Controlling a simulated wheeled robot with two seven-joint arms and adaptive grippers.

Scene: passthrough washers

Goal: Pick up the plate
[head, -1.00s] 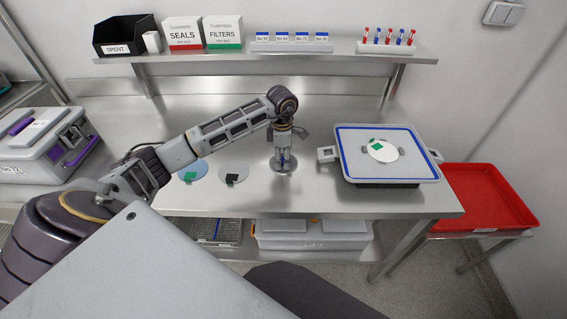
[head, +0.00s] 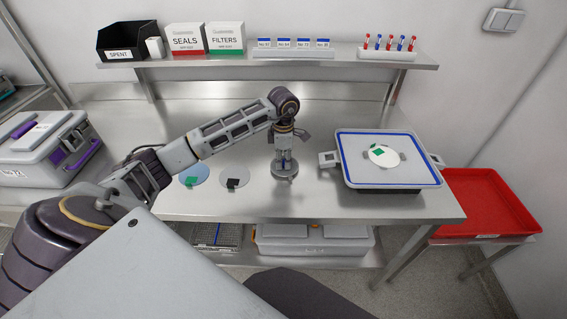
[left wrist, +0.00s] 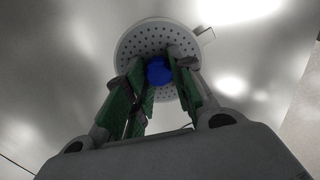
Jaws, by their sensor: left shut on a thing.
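The plate (left wrist: 130,47) is a round grey perforated disc with a blue knob (left wrist: 159,70) at its centre. In the left wrist view, my left gripper's green-padded fingers (left wrist: 158,82) are closed on the knob from both sides. In the head view, the plate (head: 285,176) shows under my left gripper (head: 284,163), which points down at the middle of the steel bench. I cannot tell whether the plate touches the bench or hangs just above it. My right gripper is not in view.
A blue disc (head: 202,171) and a grey disc (head: 240,172) lie left of the plate. A blue-rimmed tray (head: 365,175) holding a white disc (head: 392,161) stands to the right, with a red bin (head: 484,205) beyond. A grey case (head: 38,160) sits far left. A shelf (head: 230,61) runs behind.

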